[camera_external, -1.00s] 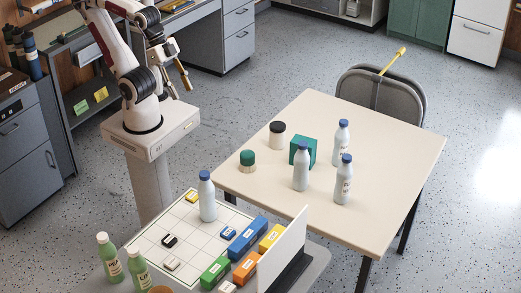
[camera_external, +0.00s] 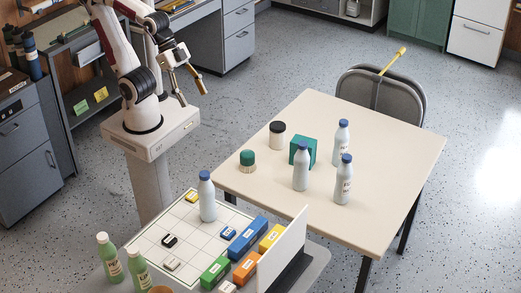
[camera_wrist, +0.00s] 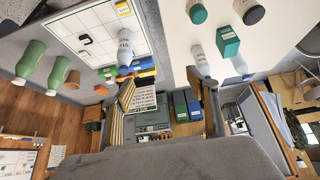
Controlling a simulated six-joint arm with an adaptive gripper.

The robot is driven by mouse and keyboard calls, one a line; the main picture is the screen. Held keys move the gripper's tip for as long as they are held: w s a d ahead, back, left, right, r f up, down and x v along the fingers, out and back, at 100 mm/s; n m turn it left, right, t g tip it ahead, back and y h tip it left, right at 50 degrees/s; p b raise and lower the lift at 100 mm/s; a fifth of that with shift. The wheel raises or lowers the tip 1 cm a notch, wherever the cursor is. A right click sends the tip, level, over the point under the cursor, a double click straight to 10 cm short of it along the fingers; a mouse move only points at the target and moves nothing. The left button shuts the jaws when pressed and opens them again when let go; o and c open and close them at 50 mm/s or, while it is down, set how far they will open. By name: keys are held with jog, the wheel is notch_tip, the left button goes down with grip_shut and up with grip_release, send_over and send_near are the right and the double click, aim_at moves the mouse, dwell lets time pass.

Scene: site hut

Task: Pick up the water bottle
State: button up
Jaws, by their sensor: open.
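White water bottles with blue caps stand upright: one (camera_external: 207,200) on the gridded board, and three on the beige table, at the front (camera_external: 300,170), right (camera_external: 343,183) and back (camera_external: 342,138). My gripper (camera_external: 189,88) is open and empty, raised above my base and well apart from every bottle. In the wrist view, its fingers (camera_wrist: 165,96) are spread, with nothing between them. A white bottle on the board (camera_wrist: 125,46) and one on the table (camera_wrist: 200,57) show beyond the fingers.
A teal box (camera_external: 309,149), a black-lidded jar (camera_external: 277,135) and a green-lidded jar (camera_external: 247,161) stand near the table bottles. Green bottles (camera_external: 109,262), coloured blocks (camera_external: 248,236) and a white upright panel (camera_external: 284,248) crowd the board. A chair (camera_external: 405,92) stands behind the table.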

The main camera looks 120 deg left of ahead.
jog(key=w+f+t, duration=0.2)
jog(key=w, duration=0.9)
jog(key=t+y, duration=0.3)
send_near(297, 156)
jog(key=w+d+r, duration=0.2)
jog(key=d+r, duration=0.3)
jog(key=d, duration=0.1)
jog(key=w+a+f+n+y, duration=0.1)
jog(key=a+f, duration=0.1)
jog(key=w+a+f+n+t+y, duration=0.1)
jog(key=a+f, duration=0.1)
jog(key=f, duration=0.1)
jog(key=w+a+f+t+y, duration=0.1)
jog(key=a+f+y, duration=0.1)
jog(key=f, duration=0.1)
jog(key=shift+w+f+n, duration=0.1)
jog(key=shift+f+n, duration=0.05)
jog(key=shift+n, duration=0.25)
jog(key=shift+a+f+n+y, duration=0.2)
jog(key=shift+f+n+y, duration=0.2)
jog(key=shift+f, duration=0.2)
jog(key=shift+s+d+f+n+t+y, duration=0.15)
jog(key=shift+s+f+n+t+y, duration=0.55)
jog(key=shift+s+f+n+t, duration=0.55)
jog(key=shift+w+r, duration=0.15)
